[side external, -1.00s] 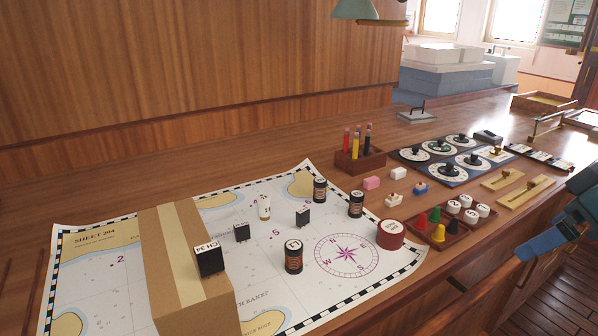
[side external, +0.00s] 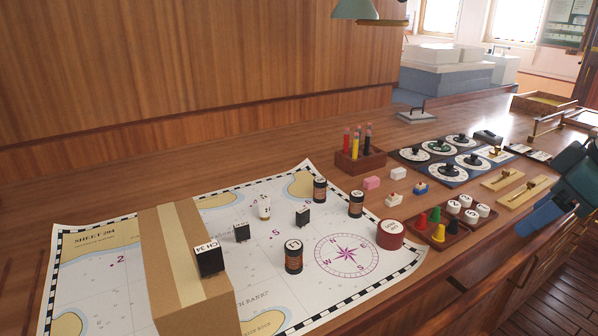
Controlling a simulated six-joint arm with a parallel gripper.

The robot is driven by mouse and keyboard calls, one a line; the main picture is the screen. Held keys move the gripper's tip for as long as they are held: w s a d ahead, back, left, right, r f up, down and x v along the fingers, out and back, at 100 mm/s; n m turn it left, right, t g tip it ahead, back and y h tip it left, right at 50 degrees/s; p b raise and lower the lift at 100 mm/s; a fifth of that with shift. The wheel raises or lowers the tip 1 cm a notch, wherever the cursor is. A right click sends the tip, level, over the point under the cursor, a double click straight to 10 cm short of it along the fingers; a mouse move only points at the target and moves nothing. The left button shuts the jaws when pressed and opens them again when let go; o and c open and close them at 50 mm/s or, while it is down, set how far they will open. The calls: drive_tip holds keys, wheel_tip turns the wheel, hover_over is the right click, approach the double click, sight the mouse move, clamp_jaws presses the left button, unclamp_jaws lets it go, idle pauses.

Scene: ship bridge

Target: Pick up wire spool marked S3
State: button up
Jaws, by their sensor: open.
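Several dark spools with copper-brown bands and pale tops stand upright on the chart (side external: 110,290). One spool (side external: 320,189) is near the chart's back right edge, another spool (side external: 356,204) is to its right and nearer. A third spool (side external: 293,257) stands nearer the front; its top marking looks like L1. The other top markings are too small to read, so I cannot tell which is S3. My gripper (side external: 545,212) shows only in part at the right edge, blue and teal. It is open, apart from the spools, over the desk's front edge.
A cardboard box (side external: 165,265) lies across the chart with a black block marked CH 34 (side external: 209,259). A tray of coloured cones (side external: 438,233) is at right.

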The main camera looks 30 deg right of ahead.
drive_tip(key=w+r+n+g, duration=0.1)
drive_tip(key=w+r+n, duration=0.3)
drive_tip(key=w, duration=0.5)
drive_tip(key=n+g, duration=0.4)
drive_tip(key=n, duration=0.9)
hover_over(357, 194)
wheel_tip(357, 194, down, 9)
drive_tip(key=shift+r, duration=0.2)
drive_tip(key=shift+f, duration=4.3)
drive_tip(key=shift+f, duration=2.6)
